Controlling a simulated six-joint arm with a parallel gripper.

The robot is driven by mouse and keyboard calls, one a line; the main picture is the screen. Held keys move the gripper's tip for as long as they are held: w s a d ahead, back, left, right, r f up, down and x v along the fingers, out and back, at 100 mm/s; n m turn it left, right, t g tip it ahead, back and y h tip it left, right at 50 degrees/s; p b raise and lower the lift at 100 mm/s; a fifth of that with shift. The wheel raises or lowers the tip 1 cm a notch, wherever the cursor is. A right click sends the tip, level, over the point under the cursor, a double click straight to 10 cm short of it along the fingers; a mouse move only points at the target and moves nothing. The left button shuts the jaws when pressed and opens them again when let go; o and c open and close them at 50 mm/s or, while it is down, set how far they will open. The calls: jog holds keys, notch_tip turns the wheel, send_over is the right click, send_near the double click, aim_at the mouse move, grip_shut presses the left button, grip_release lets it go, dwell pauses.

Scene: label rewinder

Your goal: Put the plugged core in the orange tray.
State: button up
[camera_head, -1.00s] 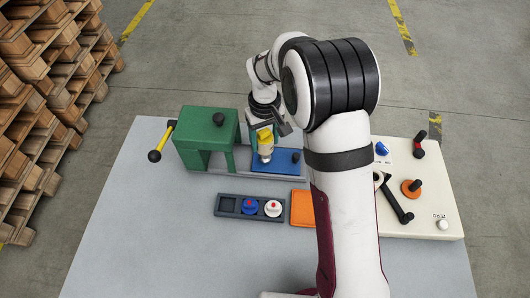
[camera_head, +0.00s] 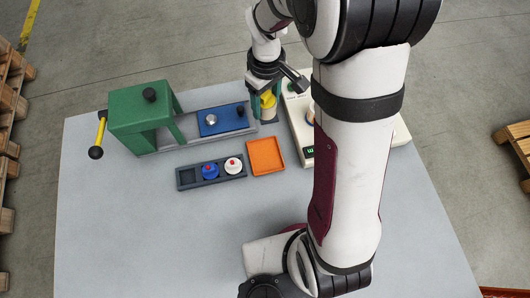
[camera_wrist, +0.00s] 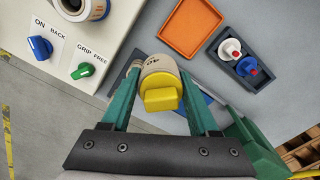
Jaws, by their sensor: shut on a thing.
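My gripper (camera_head: 266,103) is shut on the plugged core (camera_head: 269,110), a tan cardboard tube with a yellow plug in its end. In the wrist view the core (camera_wrist: 157,66) sits between the green fingers, with the yellow plug (camera_wrist: 161,98) facing the camera. The core is held near the right end of the blue slide and the left edge of the cream panel. The orange tray (camera_head: 266,156) lies flat and empty on the table, nearer the front than the core. The tray also shows at the top of the wrist view (camera_wrist: 190,24).
A green press (camera_head: 143,115) with a yellow-and-black lever stands at the left. Its blue slide (camera_head: 222,119) carries a metal stub. A dark rack (camera_head: 211,170) left of the tray holds a blue and a white plug. The cream panel (camera_head: 302,126) is partly behind my arm.

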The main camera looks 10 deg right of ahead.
jog(key=s+d+r, duration=0.1)
jog(key=s+d, duration=0.7)
jog(key=s, duration=0.4)
jog(key=w+a+f, duration=0.1)
jog(key=a+f, duration=0.1)
jog(key=a, duration=0.1)
jog(key=w+a+f, duration=0.2)
jog(key=a, duration=0.1)
jog(key=w+a+f, duration=0.1)
jog(key=a+f, duration=0.1)
jog(key=a, duration=0.1)
jog(key=shift+w+a+f, duration=0.15)
jog(key=shift+w+f, duration=0.05)
jog(key=shift+w, duration=0.15)
jog(key=shift+w+a+f, duration=0.1)
jog(key=shift+a+f, duration=0.05)
jog(key=shift+f, duration=1)
jog(key=shift+w+a+f, duration=0.1)
jog(key=shift+a+f, duration=0.05)
jog(key=shift+f, duration=0.95)
jog(key=o, duration=0.9)
jog(key=shift+f, duration=0.1)
